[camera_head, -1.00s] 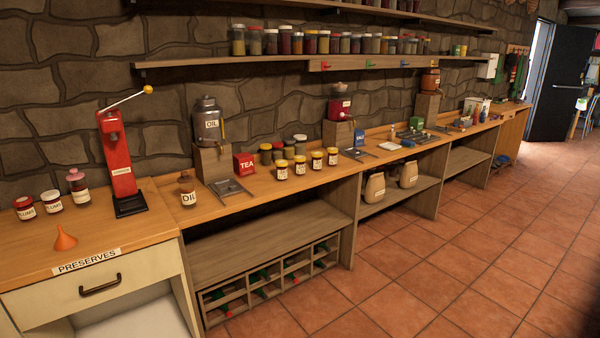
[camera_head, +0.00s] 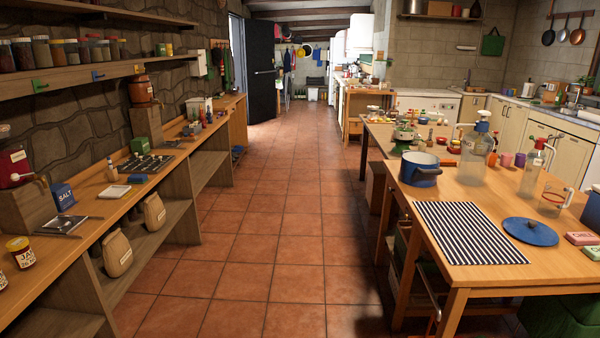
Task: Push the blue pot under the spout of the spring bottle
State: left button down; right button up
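The blue pot (camera_head: 424,177) stands upright on the wooden table at the right, near its left edge, with its pale inside showing and no lid on. A large clear bottle (camera_head: 477,151) with a blue cap stands behind and right of the pot, apart from it. A smaller clear bottle (camera_head: 533,173) with a red part at its top stands farther right. Their labels are too small to read, so I cannot tell which is the spring bottle. A blue lid (camera_head: 530,231) lies flat nearer the front. Neither of my grippers is in view.
A striped mat (camera_head: 468,232) lies on the wooden table (camera_head: 430,205) in front of the pot. A clear jug (camera_head: 552,204) and red boxes (camera_head: 581,238) are at its right. A tiled aisle (camera_head: 285,215) runs clear between this table and the left workbench (camera_head: 110,195).

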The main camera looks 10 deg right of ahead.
aim_at(420, 169)
jog(key=i+z, duration=0.25)
jog(key=i, duration=0.25)
jog(key=i+z, duration=0.3)
jog(key=i, duration=0.15)
jog(key=i+j+z, duration=0.1)
jog(key=i+z, duration=0.15)
jog(key=i, duration=0.25)
jog(key=i+j+z, duration=0.25)
jog(key=i, duration=0.2)
